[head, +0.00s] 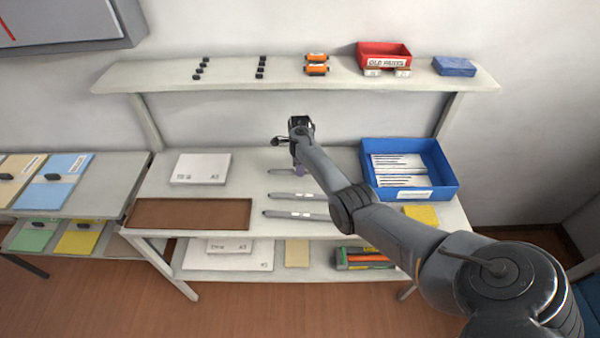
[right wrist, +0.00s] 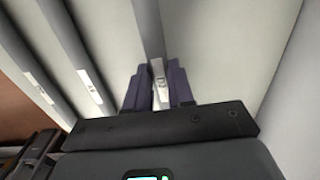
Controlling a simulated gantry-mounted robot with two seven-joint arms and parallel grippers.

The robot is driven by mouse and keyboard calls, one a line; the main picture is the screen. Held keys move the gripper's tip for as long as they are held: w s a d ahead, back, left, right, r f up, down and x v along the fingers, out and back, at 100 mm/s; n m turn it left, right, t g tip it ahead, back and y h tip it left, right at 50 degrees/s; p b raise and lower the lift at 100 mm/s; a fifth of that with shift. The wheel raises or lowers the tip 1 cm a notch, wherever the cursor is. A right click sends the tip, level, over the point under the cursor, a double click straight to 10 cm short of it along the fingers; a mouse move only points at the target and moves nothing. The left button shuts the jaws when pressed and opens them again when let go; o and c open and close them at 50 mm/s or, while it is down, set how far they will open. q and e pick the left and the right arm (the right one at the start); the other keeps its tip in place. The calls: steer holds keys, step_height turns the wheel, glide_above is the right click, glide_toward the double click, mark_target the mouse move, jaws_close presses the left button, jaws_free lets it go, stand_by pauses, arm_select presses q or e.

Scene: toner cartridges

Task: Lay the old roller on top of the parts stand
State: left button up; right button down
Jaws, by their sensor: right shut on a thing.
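Several slim grey rollers with white bands lie on the middle of the table. The front roller (head: 285,215) and the one behind it (head: 283,195) lie loose. The rearmost roller (head: 281,171) is partly hidden by my right gripper (head: 298,170). In the right wrist view my gripper's purple fingers (right wrist: 160,88) are shut on that roller (right wrist: 147,28), around its white band. It seems to be at table height. A red tray (head: 384,53) labelled "OLD PARTS" stands on the upper shelf, with white blocks at its foot; it looks like the parts stand. My left gripper is not in view.
A blue bin (head: 455,190) with papers stands right of the rollers, close to my right arm. The upper shelf (head: 225,80) holds black parts, orange parts (head: 317,58) and a blue box (head: 454,66). A brown mat (head: 190,214) and white package (head: 200,168) lie left.

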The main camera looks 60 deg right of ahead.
steer(key=shift+f, duration=0.9)
steer(key=shift+f, duration=0.15)
steer(key=c, duration=1)
jaws_free()
